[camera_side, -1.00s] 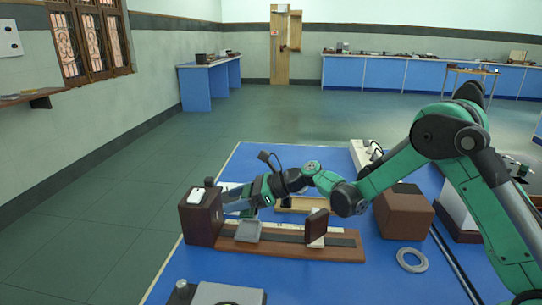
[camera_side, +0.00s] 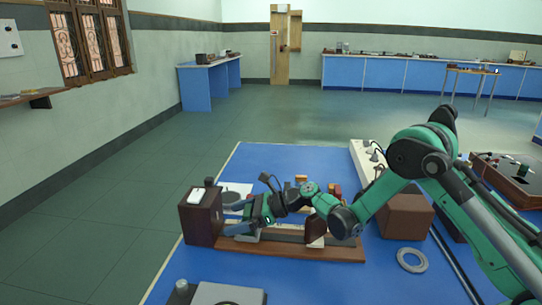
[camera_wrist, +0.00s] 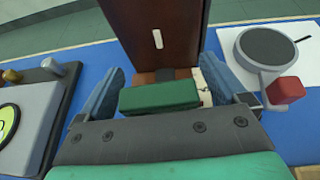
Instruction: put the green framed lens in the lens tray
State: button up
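The green framed lens (camera_wrist: 160,96) shows in the wrist view as a green block edge between my two fingers, in front of a dark brown box. In the side view only a small part of it (camera_side: 246,236) shows below my gripper, low over the left end of the wooden bench. My gripper (camera_wrist: 165,85) has its blue-grey fingers apart, one on each side of the lens. It also shows in the side view (camera_side: 243,217). I cannot tell whether a finger touches the lens. I cannot make out the lens tray; my arm hides part of the table behind the bench.
The brown box (camera_side: 204,217) stands at the bench's left end. A dark upright holder (camera_side: 316,230) stands on the bench (camera_side: 290,251). A brown block (camera_side: 404,215) and a grey ring (camera_side: 412,260) lie to the right. A round grey part (camera_wrist: 268,46) lies beside the right finger.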

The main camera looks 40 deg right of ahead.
aim_at(251, 212)
jog(key=v, duration=0.4)
jog(key=shift+s+d+r, duration=0.1)
jog(key=shift+d, duration=0.05)
jog(key=shift+s+d+r, duration=0.2)
jog(key=shift+s+d, duration=0.05)
jog(key=shift+s+d+r, duration=0.1)
jog(key=shift+s+r, duration=0.1)
jog(key=shift+r, duration=0.05)
jog(key=s+d+r+n+g+h, duration=0.1)
jog(key=s+r+n+h, duration=0.3)
jog(key=s+n, duration=0.4)
jog(key=s+d+r+n+h, duration=0.1)
jog(key=s+r+n+h, duration=0.3)
jog(key=s+n, duration=0.5)
jog(key=n+h, duration=0.1)
jog(key=n, duration=0.6)
jog(key=shift+n+g+h, duration=0.4)
jog(key=shift+o, duration=0.5)
jog(key=shift+s+d+f+n, duration=0.15)
jog(key=shift+s+d+n, duration=0.2)
jog(key=shift+n, duration=0.35)
